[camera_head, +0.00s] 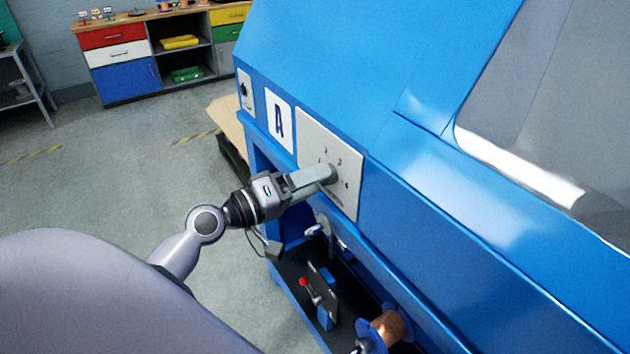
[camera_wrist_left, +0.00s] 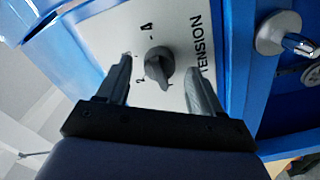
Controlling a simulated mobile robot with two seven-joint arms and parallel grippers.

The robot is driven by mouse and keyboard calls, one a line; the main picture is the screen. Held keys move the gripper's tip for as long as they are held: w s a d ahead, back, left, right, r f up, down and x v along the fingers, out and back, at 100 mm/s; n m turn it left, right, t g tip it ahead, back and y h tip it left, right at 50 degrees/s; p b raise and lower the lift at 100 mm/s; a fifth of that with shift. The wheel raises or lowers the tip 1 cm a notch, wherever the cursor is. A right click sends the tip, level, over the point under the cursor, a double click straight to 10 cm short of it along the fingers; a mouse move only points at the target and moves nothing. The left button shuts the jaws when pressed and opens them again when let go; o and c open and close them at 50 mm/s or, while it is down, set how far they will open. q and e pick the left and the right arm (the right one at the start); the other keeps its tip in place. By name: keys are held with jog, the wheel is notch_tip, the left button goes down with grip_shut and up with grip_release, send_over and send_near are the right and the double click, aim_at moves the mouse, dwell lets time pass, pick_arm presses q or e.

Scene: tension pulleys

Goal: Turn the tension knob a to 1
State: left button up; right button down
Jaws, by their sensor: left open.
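The tension knob (camera_wrist_left: 158,66) is a dark grey pointer knob on a light dial plate marked with numbers and the word TENSION, seen in the left wrist view. The plate (camera_head: 314,135) is on the blue machine's front, to the right of a white label with the letter A (camera_head: 279,120). My left gripper (camera_wrist_left: 160,82) is open, with one finger on each side of the knob and visible gaps between. In the head view my left gripper (camera_head: 326,175) is at the plate and mostly hides the knob. My right gripper is not in view.
The blue machine (camera_head: 430,190) fills the right side. Below the plate is an open bay with a red-tipped lever (camera_head: 304,282) and a copper-coloured spool (camera_head: 388,327). A small black switch (camera_head: 244,89) is left of the label.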

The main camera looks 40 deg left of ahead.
pick_arm(q)
jog(key=shift+b+v, duration=0.95)
jog(key=shift+v, duration=1.95)
jog(key=s+d+f+m+g+y+p, duration=0.1)
jog(key=s+d+f+m+g+y, duration=0.1)
jog(key=f, duration=0.5)
jog(key=s+d+f+m+g+y+p, duration=0.1)
jog(key=s+d+f+p, duration=0.1)
jog(key=f, duration=0.5)
jog(key=s+d+f+m+g+y+p, duration=0.1)
jog(key=s+d+f+m+g, duration=0.2)
jog(key=s+d+f+m, duration=0.4)
notch_tip(320, 180, down, 2)
jog(key=shift+s+d+f+y+p, duration=0.15)
jog(key=shift+s+d+y+p, duration=0.2)
jog(key=shift+d, duration=0.25)
jog(key=c, duration=0.4)
jog(key=shift+s, duration=0.1)
jog(key=shift+c, duration=0.2)
